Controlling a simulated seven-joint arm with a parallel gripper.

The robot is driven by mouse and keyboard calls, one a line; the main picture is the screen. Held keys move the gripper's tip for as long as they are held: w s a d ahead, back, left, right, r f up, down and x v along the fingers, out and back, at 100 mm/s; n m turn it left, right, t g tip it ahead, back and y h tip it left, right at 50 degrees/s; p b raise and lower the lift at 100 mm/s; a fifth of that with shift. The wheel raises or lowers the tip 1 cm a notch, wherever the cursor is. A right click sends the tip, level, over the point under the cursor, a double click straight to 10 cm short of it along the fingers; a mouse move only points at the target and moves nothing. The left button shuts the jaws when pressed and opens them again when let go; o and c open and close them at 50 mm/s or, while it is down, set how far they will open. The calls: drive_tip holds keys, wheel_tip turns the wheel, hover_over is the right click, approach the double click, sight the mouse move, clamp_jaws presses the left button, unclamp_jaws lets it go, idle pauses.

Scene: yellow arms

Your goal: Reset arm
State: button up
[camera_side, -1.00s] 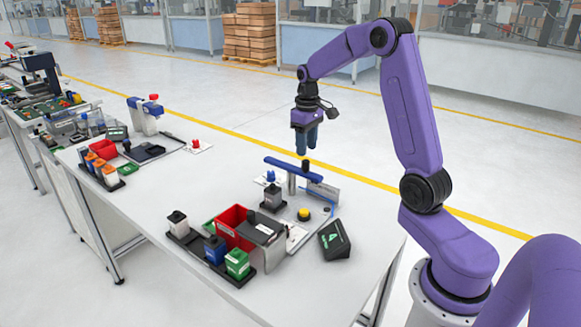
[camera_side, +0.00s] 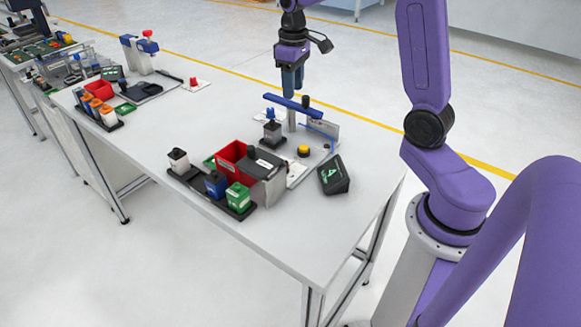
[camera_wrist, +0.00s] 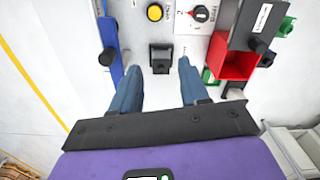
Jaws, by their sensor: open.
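My gripper (camera_side: 291,93) hangs fingers down at the end of my purple arm, above the workstation on the white table (camera_side: 165,130). Its two blue fingers are apart and empty; they also show in the wrist view (camera_wrist: 160,68). Between them in the wrist view, a black square piece (camera_wrist: 160,50) lies on the station below, not held. In the side view the fingertips appear just behind or above a blue bar (camera_side: 292,105) on a post. The bar is left of the fingers in the wrist view (camera_wrist: 112,45).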

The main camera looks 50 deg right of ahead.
drive_tip(key=s+a+n, duration=0.3)
drive_tip(key=s+a, duration=0.2)
drive_tip(key=a, duration=0.4)
drive_tip(key=s+a+f+n, duration=0.1)
drive_tip(key=s+a+n, duration=0.2)
drive_tip(key=s, duration=0.8)
drive_tip(key=s+a+n, duration=0.3)
drive_tip(key=s+n, duration=0.1)
drive_tip(key=s, duration=0.8)
drive_tip(key=shift+s+a+f, duration=0.3)
drive_tip(key=shift+a+f, duration=0.05)
